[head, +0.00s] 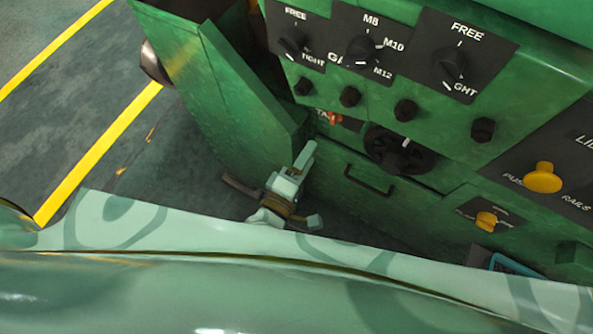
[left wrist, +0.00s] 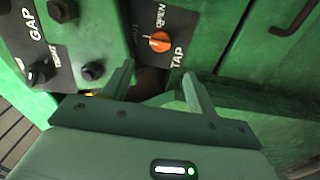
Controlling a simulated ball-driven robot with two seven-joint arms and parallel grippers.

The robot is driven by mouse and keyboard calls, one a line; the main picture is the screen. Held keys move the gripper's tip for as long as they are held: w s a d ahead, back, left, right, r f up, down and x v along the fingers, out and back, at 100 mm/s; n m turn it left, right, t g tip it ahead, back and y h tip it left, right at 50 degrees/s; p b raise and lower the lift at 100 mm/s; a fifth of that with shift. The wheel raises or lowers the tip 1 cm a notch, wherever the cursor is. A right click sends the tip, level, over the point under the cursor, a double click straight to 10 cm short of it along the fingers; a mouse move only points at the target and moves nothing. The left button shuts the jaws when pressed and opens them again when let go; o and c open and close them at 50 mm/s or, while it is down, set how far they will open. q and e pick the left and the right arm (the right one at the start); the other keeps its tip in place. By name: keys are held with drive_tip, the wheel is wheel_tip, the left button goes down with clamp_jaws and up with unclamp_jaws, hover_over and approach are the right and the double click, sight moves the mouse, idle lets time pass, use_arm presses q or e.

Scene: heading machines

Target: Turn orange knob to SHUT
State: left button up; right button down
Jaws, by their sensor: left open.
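The orange knob (left wrist: 159,42) sits on a dark plate (left wrist: 176,58) lettered TAP, with OPEN printed above the knob in the left wrist view. I cannot make out its pointer direction clearly or a SHUT label. In the head view the knob (head: 335,118) is small, low on the green machine's front, and its plate is partly hidden. My left gripper (left wrist: 159,73) is open and empty, its two fingers apart, with the knob ahead between and beyond the fingertips. The left gripper (head: 301,170) also shows in the head view, below the knob. My right gripper is not in view.
The green machine (head: 470,128) carries black selector knobs, bolt heads, a dark handwheel (head: 400,150) right of the orange knob, and yellow knobs (head: 543,177) at right. A bar handle (head: 368,182) sticks out below. Open floor (head: 100,130) lies at left.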

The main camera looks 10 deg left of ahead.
use_arm(q)
drive_tip(key=v, duration=0.4)
drive_tip(key=shift+s+a, duration=0.15)
drive_tip(key=shift+s, duration=0.15)
